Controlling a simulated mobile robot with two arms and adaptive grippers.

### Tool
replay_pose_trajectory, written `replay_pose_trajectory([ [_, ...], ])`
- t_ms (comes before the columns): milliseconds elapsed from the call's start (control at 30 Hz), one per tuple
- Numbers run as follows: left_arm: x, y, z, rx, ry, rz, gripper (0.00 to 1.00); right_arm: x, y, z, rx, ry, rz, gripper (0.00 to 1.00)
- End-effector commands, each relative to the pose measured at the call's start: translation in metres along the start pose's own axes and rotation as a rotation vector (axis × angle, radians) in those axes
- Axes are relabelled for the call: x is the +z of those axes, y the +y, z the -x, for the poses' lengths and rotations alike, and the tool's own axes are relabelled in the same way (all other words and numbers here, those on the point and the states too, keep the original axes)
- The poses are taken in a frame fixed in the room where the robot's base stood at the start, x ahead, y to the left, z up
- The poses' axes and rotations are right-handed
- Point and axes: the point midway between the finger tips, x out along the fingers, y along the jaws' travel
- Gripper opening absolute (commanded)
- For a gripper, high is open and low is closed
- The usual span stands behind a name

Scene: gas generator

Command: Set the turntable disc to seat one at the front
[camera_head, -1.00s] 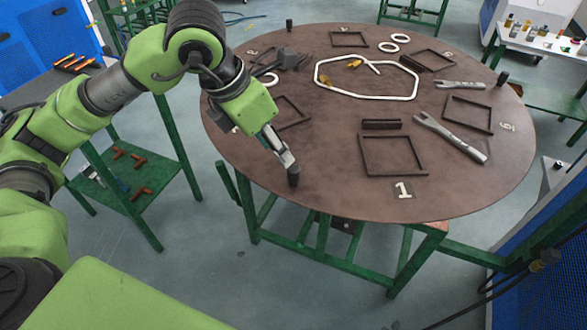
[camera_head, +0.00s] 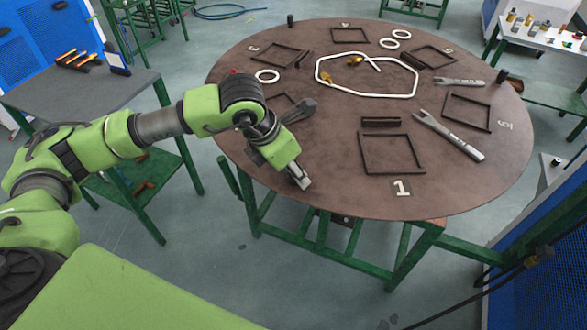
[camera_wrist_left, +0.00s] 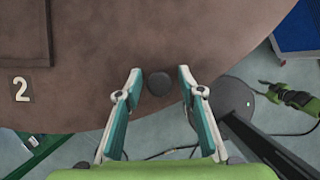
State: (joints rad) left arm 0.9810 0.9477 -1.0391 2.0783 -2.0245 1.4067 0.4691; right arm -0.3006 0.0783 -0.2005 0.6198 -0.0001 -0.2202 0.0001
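The brown turntable disc (camera_head: 330,190) fills the middle of the head view, with seat frames and white numbers around its top. The number one plate (camera_head: 401,187) lies near the front rim, right of my left gripper. My left gripper (camera_head: 303,183) is over the disc's front-left rim. In the wrist view my left gripper (camera_wrist_left: 159,72) is open, with a dark round peg (camera_wrist_left: 159,84) between its fingers; contact is not visible. The peg is hidden in the head view. My right gripper is not recognisable in either view.
Wrenches (camera_head: 450,136), a white hose loop (camera_head: 365,90) and white rings lie on the disc. Other dark pegs (camera_head: 290,20) stand at its rim. A grey side table (camera_head: 80,95) is at the left, blue panels (camera_head: 560,240) at the right.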

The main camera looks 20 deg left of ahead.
Motion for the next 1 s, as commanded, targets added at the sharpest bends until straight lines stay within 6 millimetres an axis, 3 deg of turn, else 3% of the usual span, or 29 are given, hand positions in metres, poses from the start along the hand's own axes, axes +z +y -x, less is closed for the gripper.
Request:
replay_pose_trajectory([
  [33, 0.0, 0.0, 0.0, 0.0, 0.0, 0.0, 0.21, 0.0, 0.0, 0.0, 0.0, 0.0, 0.0, 0.4],
  [100, 0.0, 0.0, 0.0, 0.0, 0.0, 0.0, 0.03, 0.0, 0.0, 0.0, 0.0, 0.0, 0.0, 0.4],
  [133, 0.0, 0.0, 0.0, 0.0, 0.0, 0.0, 0.0, 0.0, 0.0, 0.0, 0.0, 0.0, 0.0, 0.4],
  [367, -0.003, 0.007, -0.001, -0.001, 0.003, -0.008, 0.0, 0.0, 0.0, -0.004, 0.0, 0.0, 0.0, 0.4],
  [700, -0.026, 0.08, 0.006, -0.049, 0.008, -0.132, 0.0, 0.003, 0.002, -0.031, 0.003, 0.0, 0.001, 0.4],
  [1000, -0.035, 0.144, 0.013, -0.109, 0.005, -0.26, 0.0, 0.003, 0.002, -0.041, 0.002, 0.001, 0.001, 0.4],
])
